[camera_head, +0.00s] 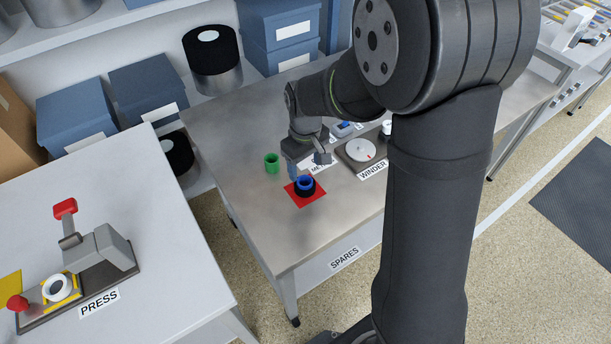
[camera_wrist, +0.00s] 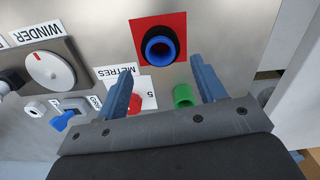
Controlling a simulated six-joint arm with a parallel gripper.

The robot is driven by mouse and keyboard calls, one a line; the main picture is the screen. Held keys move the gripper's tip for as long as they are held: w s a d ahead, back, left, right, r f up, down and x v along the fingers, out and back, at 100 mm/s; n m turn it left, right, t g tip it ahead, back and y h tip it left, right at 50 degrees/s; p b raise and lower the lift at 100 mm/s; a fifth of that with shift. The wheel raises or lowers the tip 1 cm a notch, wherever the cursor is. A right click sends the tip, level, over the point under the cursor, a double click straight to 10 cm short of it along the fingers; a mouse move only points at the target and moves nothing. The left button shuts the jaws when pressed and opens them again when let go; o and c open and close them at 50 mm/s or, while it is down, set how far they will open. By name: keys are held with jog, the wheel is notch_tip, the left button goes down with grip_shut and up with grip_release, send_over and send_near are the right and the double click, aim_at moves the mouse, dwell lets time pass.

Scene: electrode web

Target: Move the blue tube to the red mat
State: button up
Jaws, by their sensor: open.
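The blue tube (camera_head: 305,182) stands upright on the red mat (camera_head: 318,198), with a black ring or roll (camera_head: 304,193) around it. In the wrist view, the blue tube (camera_wrist: 161,48) shows end-on, with the black ring around it and the red mat (camera_wrist: 176,21) beneath. My gripper (camera_head: 308,163) is open and empty, just behind the tube in the head view. In the wrist view, my gripper (camera_wrist: 161,68) has its two blue fingers spread, and the tube shows beyond their tips, apart from them.
A green tube (camera_head: 271,163) stands left of the mat. A red piece (camera_wrist: 134,103) lies by the METRES card (camera_wrist: 146,84). The WINDER (camera_head: 361,151) with its white dial is to the right. The table's front is clear. The PRESS (camera_head: 97,253) stands on another table.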

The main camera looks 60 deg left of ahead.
aim_at(305, 177)
notch_tip(305, 177, up, 4)
jog(key=shift+r, duration=0.1)
dwell(0.4)
jog(key=shift+f, duration=4.65)
jog(key=shift+f, duration=0.1)
